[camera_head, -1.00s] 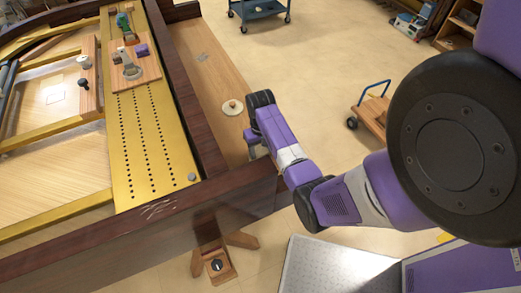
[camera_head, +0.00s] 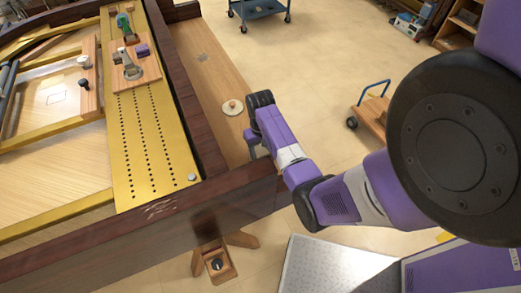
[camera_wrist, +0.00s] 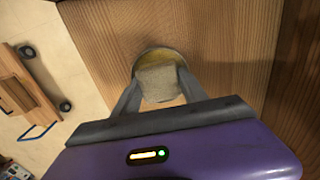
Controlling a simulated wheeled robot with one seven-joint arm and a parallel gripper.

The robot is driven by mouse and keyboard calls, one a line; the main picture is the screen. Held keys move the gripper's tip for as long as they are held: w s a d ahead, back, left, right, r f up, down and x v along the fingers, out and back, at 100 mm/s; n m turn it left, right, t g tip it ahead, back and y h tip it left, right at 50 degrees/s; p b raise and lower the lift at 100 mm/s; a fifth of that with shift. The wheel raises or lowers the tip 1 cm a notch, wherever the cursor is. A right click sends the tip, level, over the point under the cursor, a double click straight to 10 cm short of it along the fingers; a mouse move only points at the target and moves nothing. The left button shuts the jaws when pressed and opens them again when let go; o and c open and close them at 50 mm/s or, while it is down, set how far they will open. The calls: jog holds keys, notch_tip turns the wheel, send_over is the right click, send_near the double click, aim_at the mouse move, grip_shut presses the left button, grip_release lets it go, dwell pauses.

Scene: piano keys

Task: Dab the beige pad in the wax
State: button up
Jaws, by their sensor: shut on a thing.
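My gripper (camera_wrist: 158,88) is shut on the beige pad (camera_wrist: 158,80), which shows between its two fingers in the wrist view. Yellow wax (camera_wrist: 166,54) in a round container shows around the pad's far edge. The pad covers most of the wax, and I cannot tell whether it touches it. In the head view my gripper (camera_head: 252,140) is at the near part of the wooden ledge (camera_head: 207,80). The pad and wax are hidden there.
A pale round disc with a small knob (camera_head: 232,107) lies on the ledge beside my wrist. The dark piano rim (camera_head: 185,90) runs alongside. A board with a purple block (camera_head: 143,50) is further left. A cart (camera_head: 372,115) stands on the floor.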

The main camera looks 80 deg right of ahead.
aim_at(261, 151)
notch_tip(261, 151, up, 5)
jog(key=p, duration=0.4)
jog(key=shift+f, duration=0.2)
jog(key=shift+r, duration=1.15)
